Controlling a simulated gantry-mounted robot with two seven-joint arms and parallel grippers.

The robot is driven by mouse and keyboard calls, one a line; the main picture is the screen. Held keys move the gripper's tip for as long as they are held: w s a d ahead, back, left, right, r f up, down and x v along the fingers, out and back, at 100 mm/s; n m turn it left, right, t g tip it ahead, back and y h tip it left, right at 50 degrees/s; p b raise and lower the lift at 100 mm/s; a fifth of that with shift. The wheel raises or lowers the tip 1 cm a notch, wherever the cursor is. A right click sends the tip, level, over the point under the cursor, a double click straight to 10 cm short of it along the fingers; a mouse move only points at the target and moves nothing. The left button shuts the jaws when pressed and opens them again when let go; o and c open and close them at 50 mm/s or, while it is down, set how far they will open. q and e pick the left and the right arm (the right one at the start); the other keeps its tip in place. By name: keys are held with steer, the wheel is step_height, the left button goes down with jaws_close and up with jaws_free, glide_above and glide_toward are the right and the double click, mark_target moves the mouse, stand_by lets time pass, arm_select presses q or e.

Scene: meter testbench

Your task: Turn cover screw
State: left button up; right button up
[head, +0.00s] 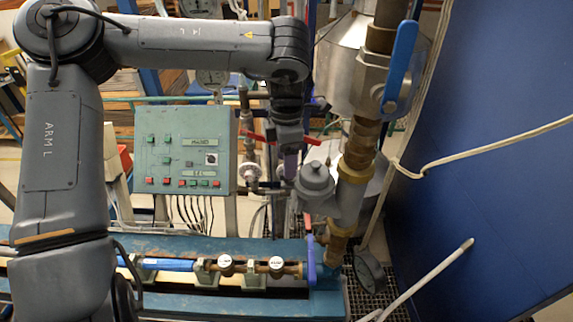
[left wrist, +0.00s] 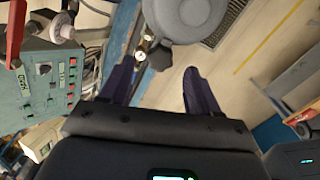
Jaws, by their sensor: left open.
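The grey round screw cover (head: 315,178) sits on the angled pipe fitting at the middle right of the head view. In the left wrist view the grey round cover (left wrist: 186,20) is at the top, beyond the fingers and partly cut off by the frame edge. My left gripper (head: 290,163) points down just behind and to the left of the cover in the head view. In the left wrist view my left gripper (left wrist: 158,70) has its two dark purple fingers apart, with nothing between them. Whether a finger touches the cover cannot be told. My right gripper is not in view.
A green control box (head: 185,150) stands to the left. A red-handled valve (head: 262,139) is close beside my gripper. A blue lever (head: 401,58) and brass pipe (head: 357,155) rise at right, before a blue panel (head: 490,160). A blue bench (head: 200,245) with small meters lies below.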

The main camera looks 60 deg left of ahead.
arm_select(q)
steer(key=shift+f, duration=1.45)
steer(key=shift+c, duration=0.3)
steer(key=c, duration=1)
